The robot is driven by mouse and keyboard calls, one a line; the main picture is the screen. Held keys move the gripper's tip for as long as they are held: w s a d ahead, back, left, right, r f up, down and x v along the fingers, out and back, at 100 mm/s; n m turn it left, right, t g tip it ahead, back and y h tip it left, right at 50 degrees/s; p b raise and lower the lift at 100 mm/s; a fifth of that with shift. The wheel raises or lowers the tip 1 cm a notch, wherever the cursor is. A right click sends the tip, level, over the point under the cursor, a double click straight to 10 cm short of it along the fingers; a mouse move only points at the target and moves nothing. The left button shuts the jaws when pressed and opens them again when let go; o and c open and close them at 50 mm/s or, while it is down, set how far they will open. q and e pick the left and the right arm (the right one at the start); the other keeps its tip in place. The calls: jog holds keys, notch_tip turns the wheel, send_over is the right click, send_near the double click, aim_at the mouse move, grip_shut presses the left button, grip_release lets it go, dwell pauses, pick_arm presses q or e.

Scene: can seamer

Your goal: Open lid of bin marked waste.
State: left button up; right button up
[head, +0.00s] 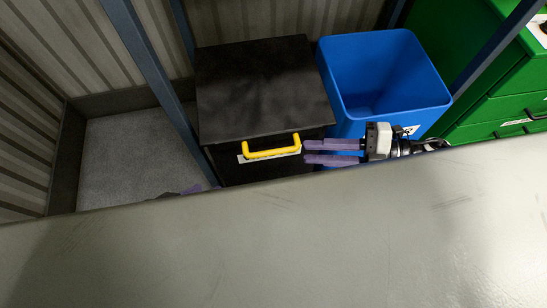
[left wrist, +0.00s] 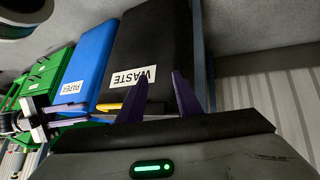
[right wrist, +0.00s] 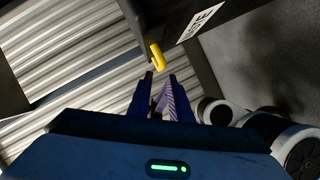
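The black waste bin (head: 262,90) stands behind the grey table with its lid flat and closed. A yellow handle (head: 271,152) sits at its front edge. The left wrist view shows its WASTE label (left wrist: 134,77). My right gripper (head: 305,152) is open and empty, its fingers pointing left just right of the handle, apart from it. The right wrist view shows the handle (right wrist: 157,57) just beyond the fingertips. My left gripper (left wrist: 160,75) is open and empty in front of the bin; in the head view only a purple bit (head: 195,189) shows above the table edge.
An open blue bin (head: 383,75), labelled PAPER in the left wrist view, stands right of the waste bin. Green drawers (head: 500,95) are further right. Blue posts (head: 150,70) rise left of the bin. The grey tabletop (head: 300,245) is bare. Floor left of the bin is clear.

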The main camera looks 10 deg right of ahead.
aim_at(282, 151)
jog(key=b+x, duration=0.2)
jog(key=x, duration=0.8)
jog(key=shift+f, duration=0.1)
grip_shut()
